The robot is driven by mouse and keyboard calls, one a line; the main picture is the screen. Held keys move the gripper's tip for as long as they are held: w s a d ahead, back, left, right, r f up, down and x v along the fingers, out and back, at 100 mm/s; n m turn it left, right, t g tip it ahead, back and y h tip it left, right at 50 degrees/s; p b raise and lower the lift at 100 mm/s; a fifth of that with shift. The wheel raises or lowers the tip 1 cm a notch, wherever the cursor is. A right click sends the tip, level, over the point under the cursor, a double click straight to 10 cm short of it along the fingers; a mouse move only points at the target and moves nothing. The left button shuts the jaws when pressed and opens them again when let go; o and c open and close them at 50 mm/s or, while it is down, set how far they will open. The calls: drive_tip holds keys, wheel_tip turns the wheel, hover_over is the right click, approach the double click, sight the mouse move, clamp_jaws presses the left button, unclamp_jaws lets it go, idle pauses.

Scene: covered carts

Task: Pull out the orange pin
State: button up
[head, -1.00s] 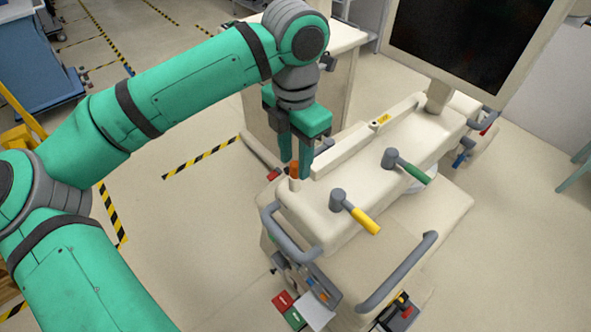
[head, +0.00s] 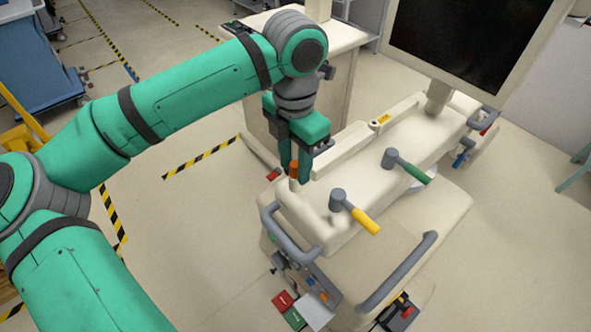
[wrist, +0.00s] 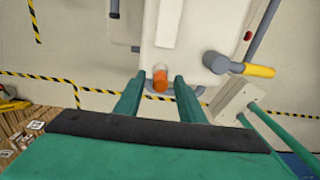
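The orange pin (head: 294,169) stands upright at the near left corner of the cream cart top (head: 335,185). In the wrist view the pin (wrist: 160,83) shows between the two fingertips, with a gap on each side. My gripper (head: 294,174) is green, points down and is open, its fingers on either side of the pin; it also shows in the wrist view (wrist: 160,78). The pin's lower end is hidden in the cart.
A yellow-handled lever (head: 358,214) and a green-handled lever (head: 408,166) stick up from the cart top to the right of the pin. Grey rails (head: 290,236) edge the cart's near end. A raised cream bar (head: 365,135) lies behind the pin. Open floor is at left.

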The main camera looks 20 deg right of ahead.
sight(295, 164)
idle(0.5)
clamp_jaws()
drive_tip(key=shift+r, duration=0.1)
drive_tip(key=shift+r, duration=2.85)
